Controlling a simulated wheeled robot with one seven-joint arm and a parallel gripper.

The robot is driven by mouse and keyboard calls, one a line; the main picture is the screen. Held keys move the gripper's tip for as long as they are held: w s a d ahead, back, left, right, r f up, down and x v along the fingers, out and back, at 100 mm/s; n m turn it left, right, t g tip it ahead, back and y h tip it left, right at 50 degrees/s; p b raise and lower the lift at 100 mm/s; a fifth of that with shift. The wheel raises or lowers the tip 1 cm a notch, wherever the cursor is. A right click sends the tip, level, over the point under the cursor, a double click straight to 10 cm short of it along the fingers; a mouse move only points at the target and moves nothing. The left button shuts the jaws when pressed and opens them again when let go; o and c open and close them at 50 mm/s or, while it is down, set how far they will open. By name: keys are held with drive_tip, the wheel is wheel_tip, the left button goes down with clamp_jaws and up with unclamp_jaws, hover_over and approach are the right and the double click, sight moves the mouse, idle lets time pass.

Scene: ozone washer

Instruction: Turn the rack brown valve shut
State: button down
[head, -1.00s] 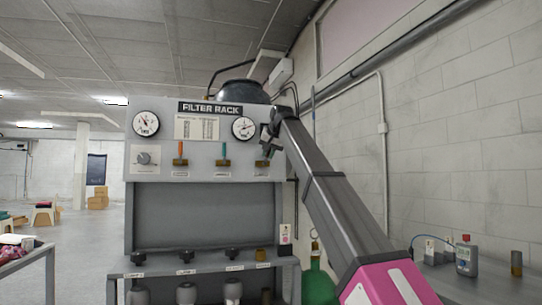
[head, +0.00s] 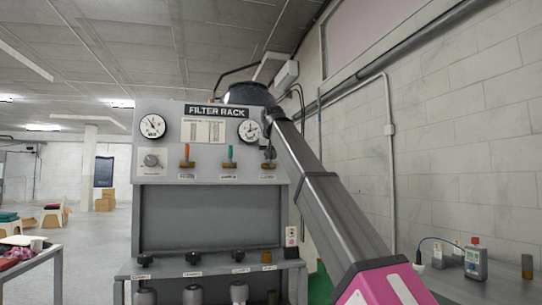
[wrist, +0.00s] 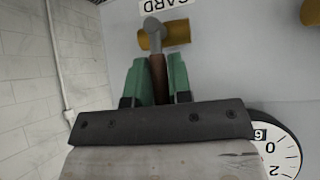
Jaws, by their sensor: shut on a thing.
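The brown valve handle (wrist: 159,78) stands between the green fingers of my gripper (wrist: 156,84) in the wrist view, and the gripper is shut on it. The handle runs straight from the grey hub down into the jaws in that view. The valve's brass body (wrist: 176,33) lies crosswise at the hub, beside an upside-down label ending in "CARD". In the head view my gripper (head: 269,149) is at the rightmost valve (head: 268,166) on the filter rack (head: 163,217). There the brown handle is mostly hidden by the gripper.
An orange-handled valve (head: 186,154) and a teal-handled valve (head: 230,154) sit left of it, handles up. A shelf with black knobs (head: 193,257) is below. A block wall (head: 450,160) stands right.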

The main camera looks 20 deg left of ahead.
drive_tip(key=c, duration=1)
unclamp_jaws()
drive_tip(key=shift+c, duration=0.2)
drive_tip(key=v, duration=1)
drive_tip(key=shift+s+r, duration=0.3)
